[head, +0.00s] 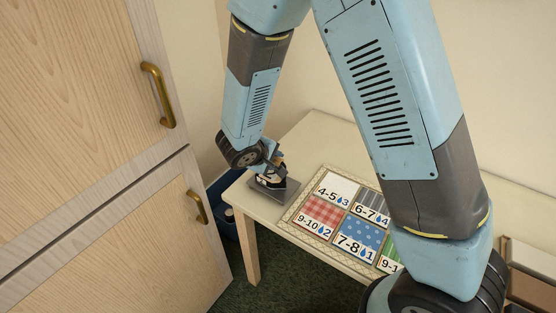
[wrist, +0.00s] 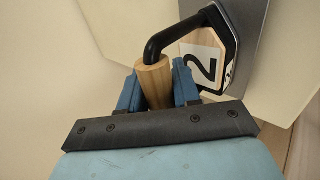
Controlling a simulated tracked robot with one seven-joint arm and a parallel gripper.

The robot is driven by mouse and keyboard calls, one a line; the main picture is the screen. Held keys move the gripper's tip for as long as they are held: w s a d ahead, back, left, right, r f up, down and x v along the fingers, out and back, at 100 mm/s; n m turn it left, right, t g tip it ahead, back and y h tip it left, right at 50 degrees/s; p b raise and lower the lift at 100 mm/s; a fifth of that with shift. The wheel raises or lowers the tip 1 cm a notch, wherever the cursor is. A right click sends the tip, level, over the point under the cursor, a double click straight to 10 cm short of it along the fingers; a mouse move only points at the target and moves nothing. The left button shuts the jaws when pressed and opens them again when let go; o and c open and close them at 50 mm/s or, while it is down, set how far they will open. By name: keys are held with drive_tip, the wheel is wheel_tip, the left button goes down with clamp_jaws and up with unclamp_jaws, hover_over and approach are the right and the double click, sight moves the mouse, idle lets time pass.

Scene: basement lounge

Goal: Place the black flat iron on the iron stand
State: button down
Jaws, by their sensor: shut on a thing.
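The iron (head: 271,179) is at the left end of the table, partly hidden by my gripper (head: 275,160). In the wrist view my gripper (wrist: 156,88) is shut on the iron's light wooden handle (wrist: 154,76), one blue finger on each side. A black curved bar runs from the handle to the iron (wrist: 202,58), which has a black edge and a pale face marked "2". A flat grey plate, seemingly the iron stand (head: 288,191), lies on the table under the iron; it also shows behind the iron in the wrist view (wrist: 248,22). I cannot tell whether iron and plate touch.
The pale table (head: 314,128) bears a bordered board (head: 296,219) with several patterned, numbered cards right of the plate. Wooden cabinet doors (head: 80,90) with brass handles stand left. A blue bin (head: 222,188) is on the floor between cabinet and table.

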idle(0.3)
drive_tip(key=c, duration=0.8)
unclamp_jaws()
drive_tip(key=v, duration=1.2)
drive_tip(key=shift+d, duration=0.1)
